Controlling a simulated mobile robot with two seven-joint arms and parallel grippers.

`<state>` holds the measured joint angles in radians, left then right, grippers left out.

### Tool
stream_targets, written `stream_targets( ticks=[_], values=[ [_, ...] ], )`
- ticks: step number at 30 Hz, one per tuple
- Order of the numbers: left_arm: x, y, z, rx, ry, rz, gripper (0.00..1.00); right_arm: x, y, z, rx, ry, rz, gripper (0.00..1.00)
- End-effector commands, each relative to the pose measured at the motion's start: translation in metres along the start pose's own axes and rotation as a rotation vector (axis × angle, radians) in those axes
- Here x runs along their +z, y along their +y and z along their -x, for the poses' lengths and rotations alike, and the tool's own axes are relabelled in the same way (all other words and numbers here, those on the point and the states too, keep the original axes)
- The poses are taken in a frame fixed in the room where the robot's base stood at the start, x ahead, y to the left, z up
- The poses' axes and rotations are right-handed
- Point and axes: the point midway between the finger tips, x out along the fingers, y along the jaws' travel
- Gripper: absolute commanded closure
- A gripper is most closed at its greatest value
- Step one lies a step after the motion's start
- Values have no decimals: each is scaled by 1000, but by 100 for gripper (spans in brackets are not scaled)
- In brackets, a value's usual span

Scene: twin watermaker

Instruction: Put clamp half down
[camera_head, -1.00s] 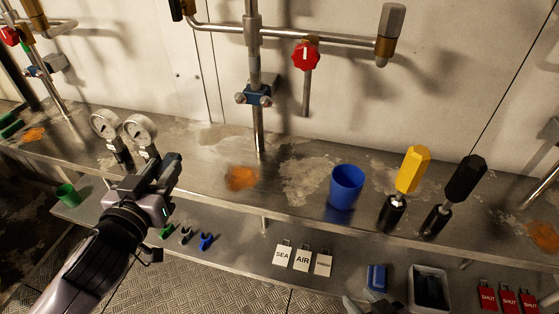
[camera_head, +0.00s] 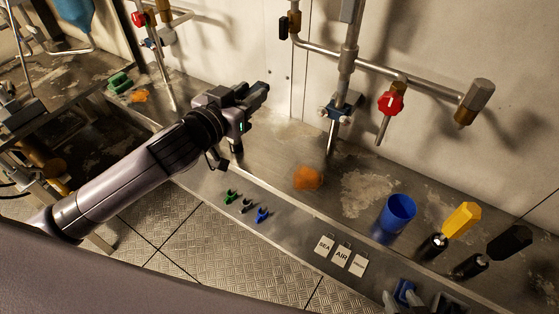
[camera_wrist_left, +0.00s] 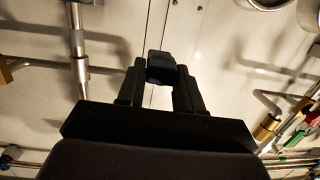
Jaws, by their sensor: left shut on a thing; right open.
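My left gripper (camera_head: 262,92) reaches over the back bench in the head view. It is shut on a small dark block (camera_wrist_left: 162,68), seen between the fingertips in the left wrist view; I cannot tell for certain that this is the clamp half. A blue clamp (camera_head: 340,107) sits around the upright pipe to the right of the gripper. My right gripper (camera_head: 403,299) shows only in part at the bottom edge, open.
A blue cup (camera_head: 396,215), yellow-handled tool (camera_head: 462,220) and black-handled tool (camera_head: 510,243) stand to the right. Small clips (camera_head: 262,215) and white tags (camera_head: 341,255) lie on the lower shelf.

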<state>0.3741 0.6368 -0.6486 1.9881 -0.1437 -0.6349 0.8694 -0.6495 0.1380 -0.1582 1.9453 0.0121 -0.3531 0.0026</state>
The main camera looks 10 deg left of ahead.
Motion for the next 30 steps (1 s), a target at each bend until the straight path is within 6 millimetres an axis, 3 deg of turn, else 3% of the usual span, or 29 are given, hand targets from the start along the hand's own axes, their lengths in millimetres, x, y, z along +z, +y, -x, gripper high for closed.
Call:
stream_targets(
  ticks=[9,15,23,30],
  values=[
    [86,1,-11,0,-8,2,94,13,0,-10,0,1,0,57],
    [132,0,-18,-1,-4,2,94,22,0,-17,-1,2,-1,57],
    [156,1,-22,0,-2,1,94,28,0,-22,-1,3,0,57],
    [190,0,-27,0,-3,1,94,39,0,-30,-2,4,0,57]
  ],
)
